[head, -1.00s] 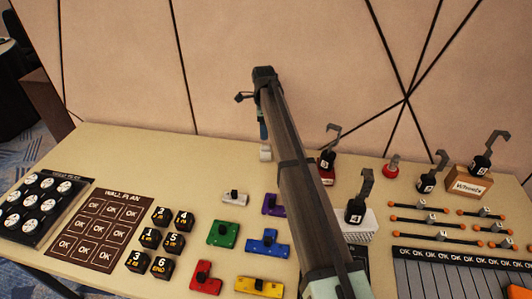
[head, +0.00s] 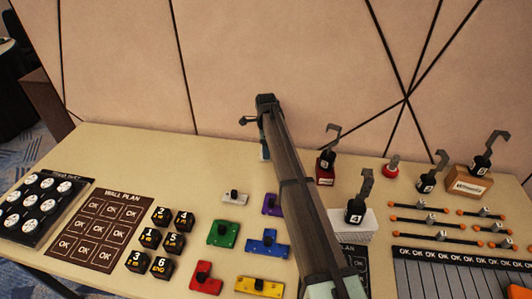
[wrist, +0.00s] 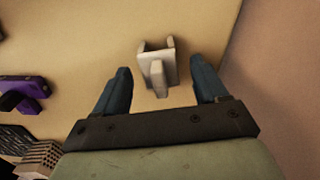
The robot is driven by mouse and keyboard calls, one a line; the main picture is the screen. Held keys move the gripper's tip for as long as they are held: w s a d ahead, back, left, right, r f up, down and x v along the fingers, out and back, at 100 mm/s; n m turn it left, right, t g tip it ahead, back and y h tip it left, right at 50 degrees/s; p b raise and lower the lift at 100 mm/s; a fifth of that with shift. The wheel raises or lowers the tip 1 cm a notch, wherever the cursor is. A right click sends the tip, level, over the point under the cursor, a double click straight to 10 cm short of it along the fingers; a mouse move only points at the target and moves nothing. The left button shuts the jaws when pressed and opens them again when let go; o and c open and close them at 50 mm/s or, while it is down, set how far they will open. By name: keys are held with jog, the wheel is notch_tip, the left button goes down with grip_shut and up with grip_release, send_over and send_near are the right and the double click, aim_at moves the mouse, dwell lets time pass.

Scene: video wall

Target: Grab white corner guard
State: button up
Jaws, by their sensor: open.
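The white corner guard (wrist: 152,58) shows in the wrist view as a small pale angled piece with an upright tab, standing on the table. My gripper (wrist: 161,66) is open, with one dark blue finger on each side of the guard and a gap on both sides. The fingers do not appear to touch it. In the head view my gripper (head: 264,153) is low at the back of the table, near the wall, and the guard is hidden behind it.
A purple piece (head: 272,205) and a white piece with a black knob (head: 235,198) lie nearer the front. Hooked black weights stand to the right, one on a red block (head: 326,176). The wall (head: 230,60) rises close behind.

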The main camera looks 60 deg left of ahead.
jog(key=c, duration=1.1)
